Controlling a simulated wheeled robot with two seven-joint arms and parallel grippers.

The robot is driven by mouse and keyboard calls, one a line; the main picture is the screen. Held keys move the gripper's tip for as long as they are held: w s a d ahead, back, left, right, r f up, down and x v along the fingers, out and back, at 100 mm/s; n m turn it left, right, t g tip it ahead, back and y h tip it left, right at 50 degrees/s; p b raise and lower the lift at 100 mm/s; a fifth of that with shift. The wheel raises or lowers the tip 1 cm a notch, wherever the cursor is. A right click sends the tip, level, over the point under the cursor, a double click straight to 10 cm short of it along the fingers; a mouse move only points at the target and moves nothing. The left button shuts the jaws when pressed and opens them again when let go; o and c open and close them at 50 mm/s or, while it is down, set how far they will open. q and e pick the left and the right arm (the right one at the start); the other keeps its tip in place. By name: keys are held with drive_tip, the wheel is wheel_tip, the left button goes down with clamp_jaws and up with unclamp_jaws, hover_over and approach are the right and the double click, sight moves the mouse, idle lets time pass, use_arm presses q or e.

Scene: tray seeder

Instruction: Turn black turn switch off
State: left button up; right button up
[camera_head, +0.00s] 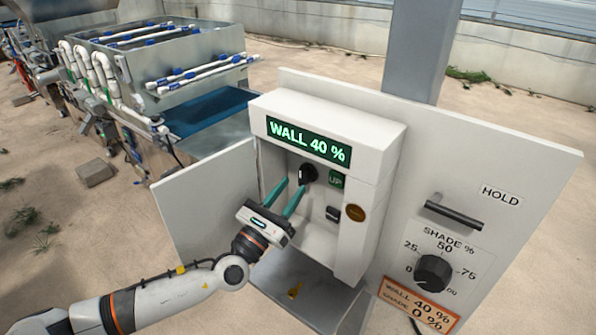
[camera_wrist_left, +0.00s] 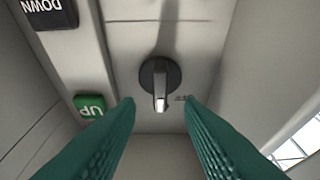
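The black turn switch (camera_head: 308,174) sits on the front of the white control box, below the green display. In the left wrist view it is a round black base with a raised grip (camera_wrist_left: 160,84) and a light mark at one end. My left gripper (camera_head: 294,183) is open, with its two green fingers pointing at the panel. In the left wrist view the fingertips (camera_wrist_left: 160,103) stand apart on either side of the switch, and neither appears to touch it. A small label beside the switch is too small to read. My right gripper is not in view.
The white box (camera_head: 362,195) has a display (camera_head: 309,141) reading "WALL 40 %", a green UP button (camera_head: 336,180), a dark button (camera_head: 333,213) and an orange round part (camera_head: 355,213). An open door (camera_head: 205,205) stands left. A handle (camera_head: 454,215) and SHADE dial (camera_head: 433,273) are right.

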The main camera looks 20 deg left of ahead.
sight(300, 177)
use_arm(q)
drive_tip(key=p+x, duration=0.1)
drive_tip(key=x, duration=0.2)
drive_tip(key=shift+w+d+r, duration=0.1)
drive_tip(key=shift+w+r, duration=0.05)
drive_tip(key=shift+w, duration=0.05)
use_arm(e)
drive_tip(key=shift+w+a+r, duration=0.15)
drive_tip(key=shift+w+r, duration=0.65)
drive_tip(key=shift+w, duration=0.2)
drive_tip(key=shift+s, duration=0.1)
use_arm(q)
clamp_jaws()
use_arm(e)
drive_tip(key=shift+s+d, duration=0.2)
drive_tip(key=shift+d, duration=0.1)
